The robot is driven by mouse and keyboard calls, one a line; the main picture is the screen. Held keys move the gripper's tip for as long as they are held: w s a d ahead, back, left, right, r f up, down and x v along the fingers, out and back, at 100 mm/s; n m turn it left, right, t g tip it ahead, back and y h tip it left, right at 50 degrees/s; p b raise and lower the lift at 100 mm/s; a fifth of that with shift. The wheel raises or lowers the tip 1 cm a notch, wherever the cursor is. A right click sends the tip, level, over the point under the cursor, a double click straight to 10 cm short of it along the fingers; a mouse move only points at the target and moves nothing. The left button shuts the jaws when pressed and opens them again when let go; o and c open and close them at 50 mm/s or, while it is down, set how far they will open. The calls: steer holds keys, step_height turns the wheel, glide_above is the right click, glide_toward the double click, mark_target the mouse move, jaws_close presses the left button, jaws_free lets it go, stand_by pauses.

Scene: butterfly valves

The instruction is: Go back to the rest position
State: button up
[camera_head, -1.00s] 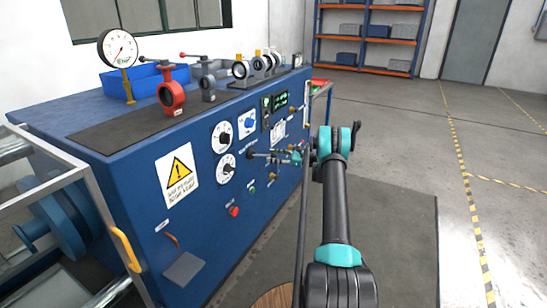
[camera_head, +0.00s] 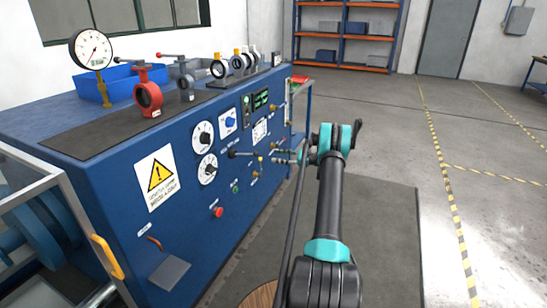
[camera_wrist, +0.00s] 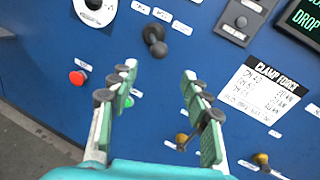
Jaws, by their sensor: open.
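In the head view my gripper (camera_head: 287,156) is small, in front of the panel and to the right of the black lever (camera_head: 240,153). My arm reaches forward from the bottom centre, bent at its teal joint.
The blue test bench (camera_head: 105,200) stands close on the left, with a gauge (camera_head: 90,50) and a red valve (camera_head: 148,95) on top. A red button (camera_wrist: 78,77) and brass knobs (camera_wrist: 181,140) are near the gripper. Floor on the right is clear; shelves (camera_head: 345,35) stand behind.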

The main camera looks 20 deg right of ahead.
steer(key=s+a+r+n+g+h, duration=0.1)
steer(key=s+a+r+n+h, duration=0.2)
steer(key=s+a+r, duration=0.3)
steer(key=s+a+r+n+g+h, duration=0.25)
steer(key=s+a+r, duration=0.2)
steer(key=a, duration=0.35)
steer(key=s+a+n+h, duration=0.2)
steer(key=s+n, duration=0.1)
steer(key=s, duration=0.5)
steer(key=s+a+n+h, duration=0.2)
steer(key=s+n+h, duration=0.15)
steer(key=s, duration=0.55)
steer(key=s+d+f+n+h, duration=0.1)
steer(key=s+n, duration=0.3)
steer(key=s, duration=0.8)
steer(key=s+d+f+n+h, duration=0.2)
steer(key=s+f+n+h, duration=0.1)
steer(key=s, duration=1)
steer(key=shift+s+d+f+n+h, duration=0.3)
steer(key=shift+f+n+h, duration=0.1)
steer(key=shift+n+h, duration=0.4)
stand_by(0.7)
